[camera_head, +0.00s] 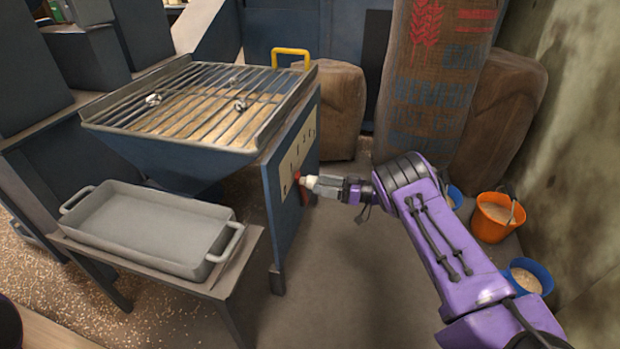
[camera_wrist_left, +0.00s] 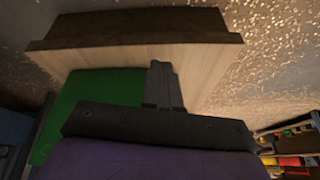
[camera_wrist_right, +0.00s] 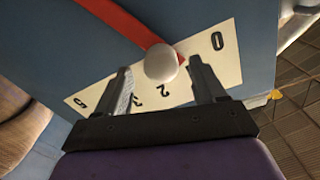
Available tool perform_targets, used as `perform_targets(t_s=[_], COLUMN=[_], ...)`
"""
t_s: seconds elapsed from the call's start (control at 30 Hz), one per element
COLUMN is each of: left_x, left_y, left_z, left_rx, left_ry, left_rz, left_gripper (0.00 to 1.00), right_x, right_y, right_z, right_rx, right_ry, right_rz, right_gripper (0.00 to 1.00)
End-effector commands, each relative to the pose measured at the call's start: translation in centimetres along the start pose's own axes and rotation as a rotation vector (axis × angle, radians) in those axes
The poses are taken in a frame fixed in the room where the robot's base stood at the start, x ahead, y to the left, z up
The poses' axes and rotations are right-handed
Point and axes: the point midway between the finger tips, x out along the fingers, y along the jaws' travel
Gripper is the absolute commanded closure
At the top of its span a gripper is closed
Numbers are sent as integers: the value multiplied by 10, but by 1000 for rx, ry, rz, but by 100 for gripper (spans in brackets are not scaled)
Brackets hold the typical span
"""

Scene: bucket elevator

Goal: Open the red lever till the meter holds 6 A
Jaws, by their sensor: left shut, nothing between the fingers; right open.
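The red lever (camera_wrist_right: 130,22) runs across a white number plate (camera_wrist_right: 222,65) in the right wrist view and ends in a pale round knob (camera_wrist_right: 162,62). The knob is over the plate between the 0 and the 3, near the 2. My right gripper (camera_head: 309,182) is open at the hopper's side panel, and its fingers (camera_wrist_right: 159,66) stand on either side of the knob; I cannot tell whether they touch it. The lever shows as a small red patch (camera_head: 297,176) in the head view. My left gripper (camera_wrist_left: 160,66) is shut and empty. No meter is readable.
The blue hopper (camera_head: 180,163) with a barred top (camera_head: 205,98) stands left of my right arm. A grey tray (camera_head: 150,226) sits on a stand below it. Sacks (camera_head: 435,75), an orange bucket (camera_head: 493,222) and blue buckets (camera_head: 528,270) stand at right.

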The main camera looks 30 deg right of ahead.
Motion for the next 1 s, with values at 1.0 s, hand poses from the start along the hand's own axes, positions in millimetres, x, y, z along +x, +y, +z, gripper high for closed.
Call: perform_targets(t_s=[1.0], left_x=[-14], left_y=[-1], left_z=[-7], left_rx=[8], left_ry=[-4], left_rz=[0], left_gripper=[100], right_x=[-67], right_y=[21], right_z=[29], right_rx=[-71], right_ry=[-7], right_rz=[229], right_gripper=[30])
